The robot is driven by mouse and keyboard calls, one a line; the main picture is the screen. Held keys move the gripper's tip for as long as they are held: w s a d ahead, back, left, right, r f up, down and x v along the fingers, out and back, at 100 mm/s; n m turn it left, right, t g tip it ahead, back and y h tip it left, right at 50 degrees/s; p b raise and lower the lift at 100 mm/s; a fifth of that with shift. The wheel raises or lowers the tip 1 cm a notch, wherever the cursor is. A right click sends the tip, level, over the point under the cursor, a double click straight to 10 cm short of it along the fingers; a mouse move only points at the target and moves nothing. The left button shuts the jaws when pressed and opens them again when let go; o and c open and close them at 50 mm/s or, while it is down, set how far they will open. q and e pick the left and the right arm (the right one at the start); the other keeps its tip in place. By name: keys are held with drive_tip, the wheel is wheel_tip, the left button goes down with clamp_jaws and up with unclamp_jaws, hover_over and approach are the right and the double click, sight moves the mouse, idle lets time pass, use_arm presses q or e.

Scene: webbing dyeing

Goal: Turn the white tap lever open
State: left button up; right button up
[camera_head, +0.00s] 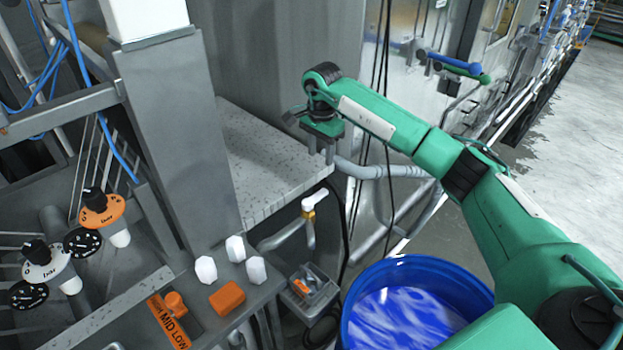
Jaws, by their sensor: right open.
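The white tap lever (315,199) sits on top of a small tap with an orange-brown body (309,213), at the end of a grey pipe beside the speckled ledge. My right gripper (322,146) is above the lever in the picture, near the ledge's back right corner. It points downward, is open, and shows nothing between its fingers. A gap shows between gripper and lever, so they look apart. My green right arm comes in from the right. My left gripper is not in view.
A blue barrel (371,281) holding blue and white liquid stands below and right of the tap. Black cables and grey pipes (385,172) run close behind it. The speckled ledge (262,165) is bare. White knobs (235,249) and an orange block (227,298) are on the front panel.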

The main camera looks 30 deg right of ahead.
drive_tip(key=f, duration=0.2)
drive_tip(key=b, duration=0.4)
hover_over(320, 193)
wheel_tip(320, 193, down, 6)
drive_tip(key=shift+s+f, duration=0.15)
drive_tip(key=shift+f, duration=0.1)
drive_tip(key=f+b, duration=0.1)
drive_tip(key=f, duration=0.3)
drive_tip(key=shift+w, duration=0.2)
drive_tip(key=shift+s+f+b, duration=0.1)
drive_tip(key=shift+f+b, duration=0.2)
drive_tip(key=shift+f, duration=0.2)
drive_tip(key=shift+c, duration=0.6)
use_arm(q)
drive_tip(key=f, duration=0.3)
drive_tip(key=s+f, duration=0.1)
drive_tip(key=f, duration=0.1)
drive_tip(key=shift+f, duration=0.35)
use_arm(e)
clamp_jaws()
